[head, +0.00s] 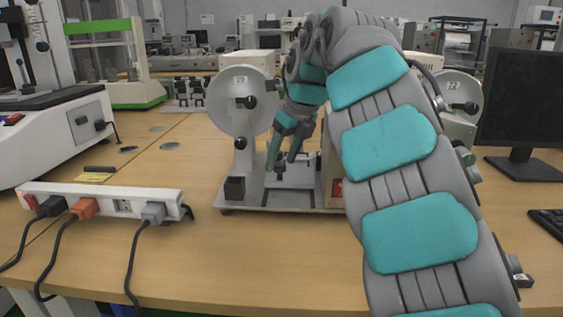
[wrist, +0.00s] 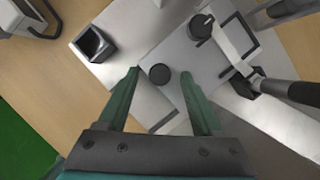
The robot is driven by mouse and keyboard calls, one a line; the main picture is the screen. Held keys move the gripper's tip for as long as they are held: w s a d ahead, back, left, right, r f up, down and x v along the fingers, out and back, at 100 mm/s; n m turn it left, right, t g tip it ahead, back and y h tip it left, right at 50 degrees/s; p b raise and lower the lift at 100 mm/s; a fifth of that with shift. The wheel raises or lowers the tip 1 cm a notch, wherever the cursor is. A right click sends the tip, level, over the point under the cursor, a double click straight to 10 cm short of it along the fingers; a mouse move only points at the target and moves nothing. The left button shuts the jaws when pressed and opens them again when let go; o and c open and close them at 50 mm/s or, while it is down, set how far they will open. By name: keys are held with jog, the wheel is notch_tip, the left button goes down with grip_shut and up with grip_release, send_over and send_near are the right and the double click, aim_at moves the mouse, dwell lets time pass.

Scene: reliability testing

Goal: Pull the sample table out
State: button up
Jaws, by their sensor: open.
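The test machine has a round pale disc (head: 241,101) and stands on a flat metal base (head: 247,209) on the wooden bench. What looks like its sample table, a grey plate (wrist: 207,71), lies on the base. A round black knob (wrist: 159,74) stands up at the plate's edge. My gripper (head: 281,163) points down over the machine's base. In the wrist view its two green fingers are open, one on each side of the knob, with visible gaps. Whether the fingertips are level with the knob is unclear.
A black square holder (wrist: 93,44) sits on the base left of the fingers. A black-handled lever (wrist: 267,88) lies to the right. A power strip (head: 103,197) with cables is at the left, a monitor (head: 521,105) at the right. The bench front is clear.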

jog(key=shift+w+a+f, duration=0.1)
jog(key=shift+w+f, duration=0.05)
jog(key=shift+f, duration=0.35)
jog(key=shift+c, duration=0.4)
grip_shut()
dwell(0.8)
